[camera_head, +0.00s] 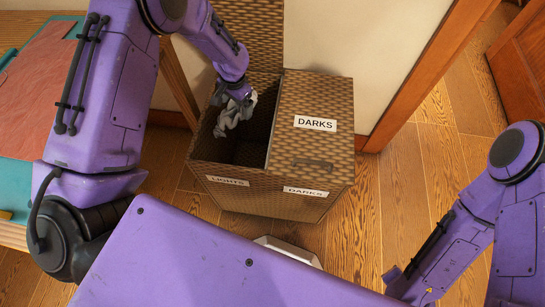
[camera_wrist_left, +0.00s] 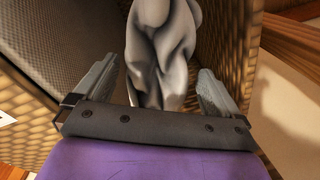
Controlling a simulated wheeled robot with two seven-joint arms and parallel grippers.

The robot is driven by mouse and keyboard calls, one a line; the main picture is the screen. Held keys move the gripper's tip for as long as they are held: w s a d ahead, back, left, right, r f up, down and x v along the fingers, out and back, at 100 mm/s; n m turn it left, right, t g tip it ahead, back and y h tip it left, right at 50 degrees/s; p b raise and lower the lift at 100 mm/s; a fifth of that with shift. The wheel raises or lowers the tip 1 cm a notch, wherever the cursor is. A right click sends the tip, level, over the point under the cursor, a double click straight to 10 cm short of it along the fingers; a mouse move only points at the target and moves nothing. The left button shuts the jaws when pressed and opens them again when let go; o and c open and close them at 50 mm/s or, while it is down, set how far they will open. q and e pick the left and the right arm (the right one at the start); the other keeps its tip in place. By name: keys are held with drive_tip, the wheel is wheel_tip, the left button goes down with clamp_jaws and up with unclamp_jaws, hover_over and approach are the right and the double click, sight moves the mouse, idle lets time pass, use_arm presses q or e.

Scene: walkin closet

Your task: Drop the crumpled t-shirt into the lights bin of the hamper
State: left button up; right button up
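The hamper (camera_head: 310,155) is a woven brown box with two compartments. Its left compartment, marked LIGHTS (camera_head: 227,181), has its lid raised at the back and is open. The crumpled t-shirt (camera_head: 236,116) is grey and sits at the mouth of the lights bin, beneath my left gripper (camera_head: 238,95). In the left wrist view, the t-shirt (camera_wrist_left: 163,50) lies between two spread fingers, with a visible gap on each side. The left gripper is open there. My right arm shows at the lower right, but its gripper is not visible.
The DARKS lid (camera_head: 315,124) is shut over the right compartment. A wall and wooden trim (camera_head: 400,85) stand behind the hamper. A table with a teal and reddish top (camera_head: 38,85) is at left. Wood floor (camera_head: 400,180) is clear to the right.

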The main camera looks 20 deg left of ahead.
use_arm(q)
drive_tip(key=r, duration=0.3)
drive_tip(key=r+p, duration=0.1)
drive_tip(key=r, duration=0.6)
drive_tip(key=shift+s+d+r, duration=0.15)
drive_tip(key=shift+d+r, duration=0.1)
drive_tip(key=shift+d, duration=0.1)
